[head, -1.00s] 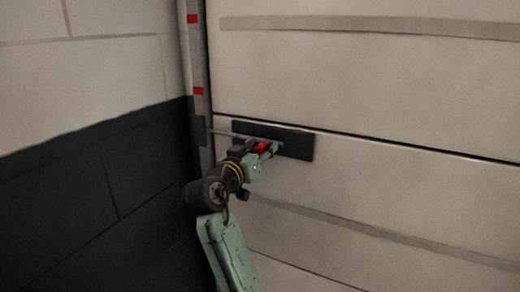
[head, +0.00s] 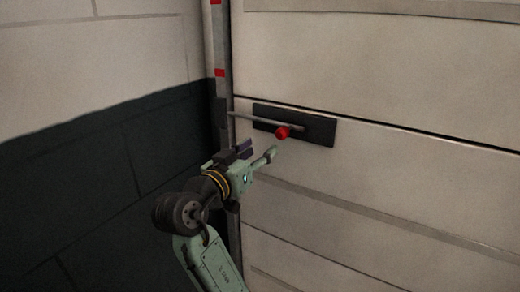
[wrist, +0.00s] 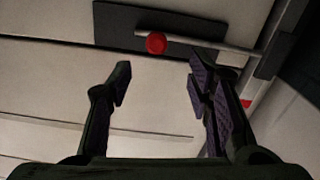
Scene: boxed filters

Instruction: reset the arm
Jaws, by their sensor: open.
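My gripper (head: 260,152) is open and empty. In the head view it is below and to the left of a red knob (head: 282,132), apart from it. The knob is on a thin metal rod (head: 258,120) in front of a dark plate (head: 322,130) on a pale panelled door. In the wrist view my open fingers (wrist: 158,88) point toward the red knob (wrist: 156,43), which is beyond the fingertips with a gap. The rod runs to a dark bracket at the door's edge.
The pale panelled door (head: 400,70) fills the right side. A grey upright post (head: 221,50) with red marks stands at its left edge. A wall, white above and dark below (head: 80,180), lies close on the left of my arm.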

